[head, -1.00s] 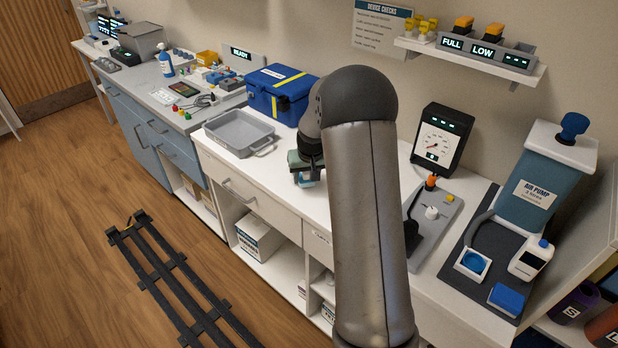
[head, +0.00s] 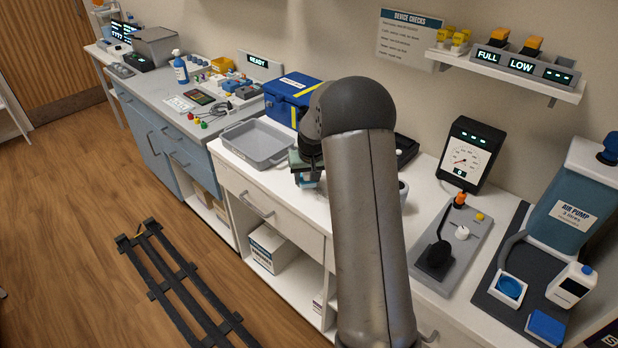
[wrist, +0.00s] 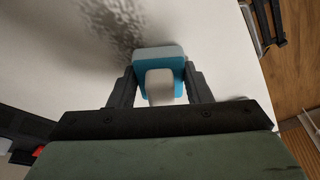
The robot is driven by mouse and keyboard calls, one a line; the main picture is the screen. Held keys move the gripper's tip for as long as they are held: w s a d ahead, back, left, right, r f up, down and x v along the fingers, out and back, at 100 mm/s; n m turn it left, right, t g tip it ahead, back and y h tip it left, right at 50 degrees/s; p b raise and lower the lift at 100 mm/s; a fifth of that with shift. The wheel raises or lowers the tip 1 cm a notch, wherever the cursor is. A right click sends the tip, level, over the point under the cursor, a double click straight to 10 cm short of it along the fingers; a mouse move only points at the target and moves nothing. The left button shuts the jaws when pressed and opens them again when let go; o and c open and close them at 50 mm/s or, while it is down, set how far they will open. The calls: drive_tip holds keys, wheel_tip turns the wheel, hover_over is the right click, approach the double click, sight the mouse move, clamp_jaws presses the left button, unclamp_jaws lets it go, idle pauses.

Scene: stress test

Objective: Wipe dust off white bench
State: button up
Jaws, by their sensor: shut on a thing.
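The white bench (head: 425,190) runs along the wall, and its pale top also fills much of the wrist view (wrist: 220,50). A dark grey, mottled dust patch (wrist: 122,22) lies on it there, just beyond the held tool. My gripper (wrist: 160,88) is shut on a wiping tool (wrist: 160,58) with a blue and pale pad and a white grip. The pad is at the bench top; whether it presses on it I cannot tell. In the head view my gripper (head: 308,180) is low over the bench, right of the grey tray, partly hidden by my arm.
The grey tray (head: 231,135) is close to my gripper's left, with a blue case (head: 285,95) behind. A gauge (head: 466,160), a grey device board (head: 470,240) and the air pump (head: 560,210) stand farther right. My arm hides part of the bench.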

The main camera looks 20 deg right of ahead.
drive_tip(key=shift+r+p, duration=1.85)
drive_tip(key=shift+r, duration=2.05)
drive_tip(key=shift+a, duration=0.1)
